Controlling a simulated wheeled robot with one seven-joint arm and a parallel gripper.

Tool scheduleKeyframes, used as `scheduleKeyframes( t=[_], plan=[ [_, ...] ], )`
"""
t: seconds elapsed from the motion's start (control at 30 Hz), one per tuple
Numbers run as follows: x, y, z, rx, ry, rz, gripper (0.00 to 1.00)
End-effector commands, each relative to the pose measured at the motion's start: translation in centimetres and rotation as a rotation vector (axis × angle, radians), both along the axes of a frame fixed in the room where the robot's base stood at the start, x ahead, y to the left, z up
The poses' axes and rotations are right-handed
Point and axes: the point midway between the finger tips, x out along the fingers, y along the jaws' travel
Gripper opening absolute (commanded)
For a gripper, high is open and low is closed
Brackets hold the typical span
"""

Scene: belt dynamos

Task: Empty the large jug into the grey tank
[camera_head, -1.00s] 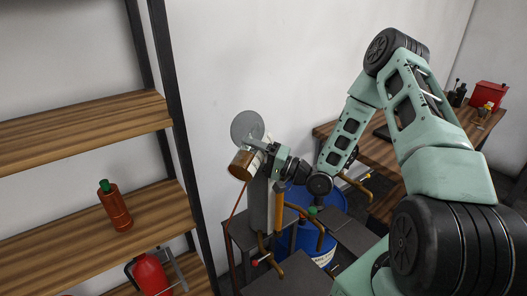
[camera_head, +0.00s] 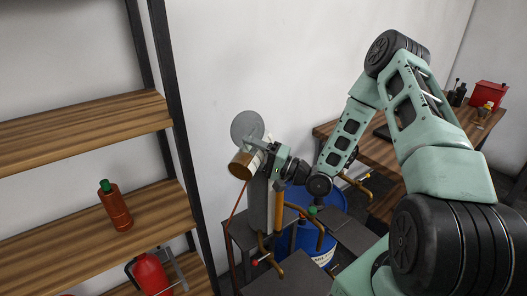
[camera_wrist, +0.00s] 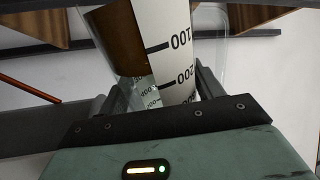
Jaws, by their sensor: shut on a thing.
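The large jug (camera_head: 245,163) is clear, with brown liquid and a white measuring scale. It is tipped well over, its brown end pointing down and left in the head view. It fills the upper middle of the wrist view (camera_wrist: 175,50), with scale marks 100 and 200 readable. My gripper (camera_head: 274,161) is shut on it from the right. A grey upright body (camera_head: 259,205), likely the grey tank, stands just below the jug. A round grey disc (camera_head: 247,127) shows above the jug. The tank's opening is hidden, and I cannot tell whether liquid is flowing.
A wooden shelf (camera_head: 85,120) with a dark post stands at left, holding a brown bottle (camera_head: 115,206) with a green cap. A red extinguisher (camera_head: 151,275) is below. A blue drum (camera_head: 328,240) and brass pipes (camera_head: 320,232) are near the tank. A wooden bench (camera_head: 375,165) is behind my arm.

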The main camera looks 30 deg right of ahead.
Motion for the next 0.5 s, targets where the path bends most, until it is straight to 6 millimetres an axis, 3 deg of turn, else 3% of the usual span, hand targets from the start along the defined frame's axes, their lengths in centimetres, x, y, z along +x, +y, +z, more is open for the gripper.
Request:
scheduleKeyframes(
  t=[0.5],
  plan=[
    [0.07, -0.12, 0.14, 0.039, 0.021, -0.001, 0.26]
  ],
)
